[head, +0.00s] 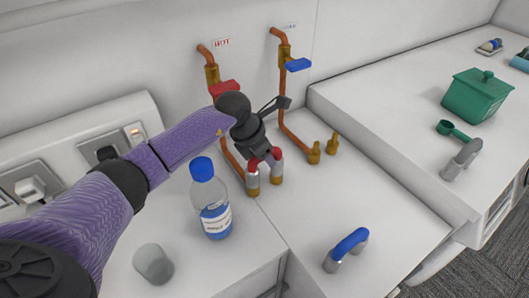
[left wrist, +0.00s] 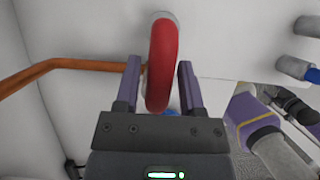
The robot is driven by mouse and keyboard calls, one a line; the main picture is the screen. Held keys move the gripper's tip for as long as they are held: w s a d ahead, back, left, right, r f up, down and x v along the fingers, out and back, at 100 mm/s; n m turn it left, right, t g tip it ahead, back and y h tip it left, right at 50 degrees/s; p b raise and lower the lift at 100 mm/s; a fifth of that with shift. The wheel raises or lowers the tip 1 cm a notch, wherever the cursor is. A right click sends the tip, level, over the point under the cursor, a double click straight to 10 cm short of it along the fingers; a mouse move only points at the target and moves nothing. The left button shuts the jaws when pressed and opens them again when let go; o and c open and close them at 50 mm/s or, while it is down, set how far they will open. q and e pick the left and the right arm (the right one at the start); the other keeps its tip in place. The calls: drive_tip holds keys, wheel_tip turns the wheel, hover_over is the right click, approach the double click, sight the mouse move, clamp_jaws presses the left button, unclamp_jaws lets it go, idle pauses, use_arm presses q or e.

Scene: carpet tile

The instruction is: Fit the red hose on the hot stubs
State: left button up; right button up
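The red hose (head: 276,154) is a short upright arch with grey cuffs at its ends. In the head view its two cuffs stand over the brass hot stubs (head: 253,191), with brass showing just below each cuff; how far down they sit I cannot tell. The hot pipe (head: 207,55) has a red valve handle and a HOT label. My left gripper (head: 264,157) is at the top of the hose. In the left wrist view the red hose (left wrist: 162,65) lies between the fingers of the left gripper (left wrist: 158,80), with gaps on both sides.
A blue-capped bottle (head: 214,205) and a grey cup (head: 153,264) stand left of the hose. The cold stubs (head: 315,153) are bare. A blue hose (head: 348,243) is on the front right counter. A green box (head: 474,98) stands on the higher right counter.

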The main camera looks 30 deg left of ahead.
use_arm(q)
drive_tip(key=shift+o, duration=1.1)
drive_tip(key=p+v, duration=0.1)
drive_tip(key=v, duration=0.8)
drive_tip(key=shift+s+a+r, duration=0.1)
drive_tip(key=shift+s+r, duration=0.05)
drive_tip(key=shift+r, duration=0.3)
use_arm(e)
drive_tip(key=shift+d+r, duration=0.35)
drive_tip(key=shift+r, duration=0.15)
